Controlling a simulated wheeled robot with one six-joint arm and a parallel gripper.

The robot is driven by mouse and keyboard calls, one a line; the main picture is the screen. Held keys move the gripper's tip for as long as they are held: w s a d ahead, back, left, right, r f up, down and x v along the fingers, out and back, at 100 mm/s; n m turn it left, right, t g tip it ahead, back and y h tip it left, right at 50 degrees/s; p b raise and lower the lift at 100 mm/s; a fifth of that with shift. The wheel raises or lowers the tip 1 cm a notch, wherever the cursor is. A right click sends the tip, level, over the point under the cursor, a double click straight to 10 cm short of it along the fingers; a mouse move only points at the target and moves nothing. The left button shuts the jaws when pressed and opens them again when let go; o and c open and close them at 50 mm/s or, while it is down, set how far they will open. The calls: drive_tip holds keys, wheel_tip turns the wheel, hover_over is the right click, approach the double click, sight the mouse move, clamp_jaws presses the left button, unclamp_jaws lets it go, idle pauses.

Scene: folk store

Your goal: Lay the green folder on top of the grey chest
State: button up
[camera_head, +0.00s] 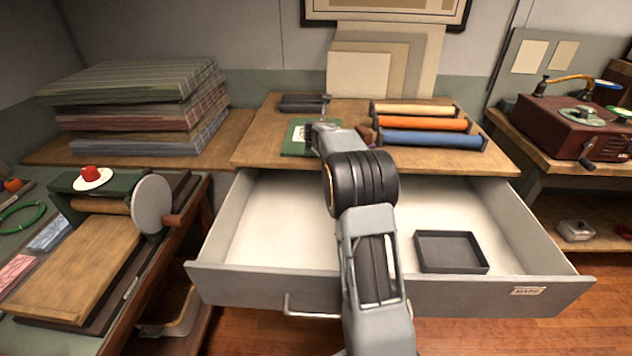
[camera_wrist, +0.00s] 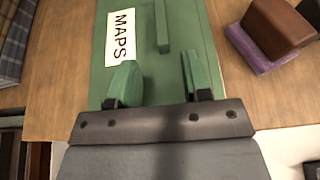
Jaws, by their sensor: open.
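The green folder (camera_head: 297,138) lies flat on the wooden top of the grey chest (camera_head: 250,292). In the wrist view the folder (camera_wrist: 190,22) has a white MAPS label and a raised green strip. My gripper (camera_head: 318,128) is over the folder and partly hides it in the head view. In the wrist view my gripper (camera_wrist: 157,70) is open, its green fingertips apart with nothing between them. The strip lies just beyond the fingertips. The chest's top drawer is pulled out.
An open dark tray (camera_head: 450,252) sits in the drawer. Yellow, orange and blue rolls (camera_head: 425,125) lie at the right of the top. A brown block on a purple base (camera_wrist: 280,30) is right of the folder. Stacked boards (camera_head: 140,105) stand at left.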

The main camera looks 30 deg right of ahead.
drive_tip(key=s+a+r+n+g+y, duration=0.15)
drive_tip(key=s+a+n+y, duration=0.25)
drive_tip(key=s+a+n, duration=0.6)
drive_tip(key=s+a+r+n+y, duration=0.2)
drive_tip(key=s+a+n+y, duration=0.35)
drive_tip(key=a+n, duration=0.75)
drive_tip(key=s+f+n+g+h, duration=0.1)
drive_tip(key=s+f+n+g, duration=0.2)
drive_tip(key=s+n, duration=0.6)
drive_tip(key=s+f+n+g+h, duration=0.2)
drive_tip(key=s+f+n+g, duration=0.2)
drive_tip(key=s+n, duration=0.5)
drive_tip(key=s+f, duration=0.2)
drive_tip(key=s, duration=0.5)
drive_tip(key=shift+s+f+n, duration=0.15)
drive_tip(key=shift+s+n, duration=0.1)
drive_tip(key=shift+n, duration=0.15)
wheel_tip(320, 180, up, 8)
drive_tip(key=p, duration=0.7)
